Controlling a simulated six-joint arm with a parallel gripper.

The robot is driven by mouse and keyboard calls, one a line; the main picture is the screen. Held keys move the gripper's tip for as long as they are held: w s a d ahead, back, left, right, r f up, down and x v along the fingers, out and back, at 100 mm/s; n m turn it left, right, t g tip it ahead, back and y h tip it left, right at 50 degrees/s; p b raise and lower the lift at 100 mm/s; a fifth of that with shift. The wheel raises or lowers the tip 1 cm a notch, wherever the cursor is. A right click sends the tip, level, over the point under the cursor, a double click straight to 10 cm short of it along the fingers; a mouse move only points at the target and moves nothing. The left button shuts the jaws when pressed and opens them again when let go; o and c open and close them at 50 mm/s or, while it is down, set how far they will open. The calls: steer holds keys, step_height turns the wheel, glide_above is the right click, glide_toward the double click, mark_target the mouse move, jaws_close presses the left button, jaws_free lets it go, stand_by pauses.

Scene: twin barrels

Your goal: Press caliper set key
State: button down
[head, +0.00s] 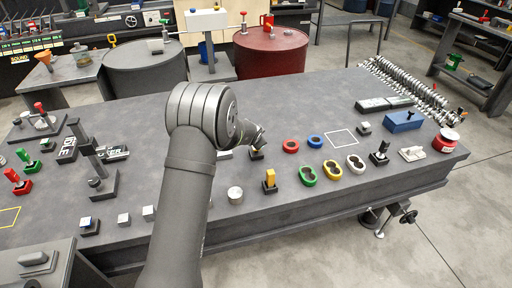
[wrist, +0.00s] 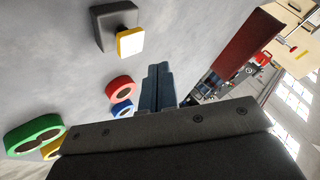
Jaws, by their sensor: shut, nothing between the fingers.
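No key carries a label that I can read as caliper set, so I cannot tell for certain which one it is. A yellow-edged, pale-topped key on a dark square base shows in the wrist view (wrist: 130,41), apart from the fingers. A small dark-based piece (head: 257,156) sits just below my gripper (head: 261,136) in the head view and may be the same key. A yellow upright block on a dark base (head: 270,181) stands nearer the front edge. My gripper is shut and empty; its fingers show in the wrist view (wrist: 157,68).
Right of the gripper lie a red ring (head: 291,146), a blue ring (head: 314,141) and a green oval ring (head: 307,176). A red barrel (head: 271,52) and a dark barrel (head: 145,70) stand behind the table.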

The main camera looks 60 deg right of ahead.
steer(key=shift+r, duration=1.45)
step_height(320, 180, up, 4)
steer(key=shift+f, duration=0.1)
steer(key=shift+f, duration=0.1)
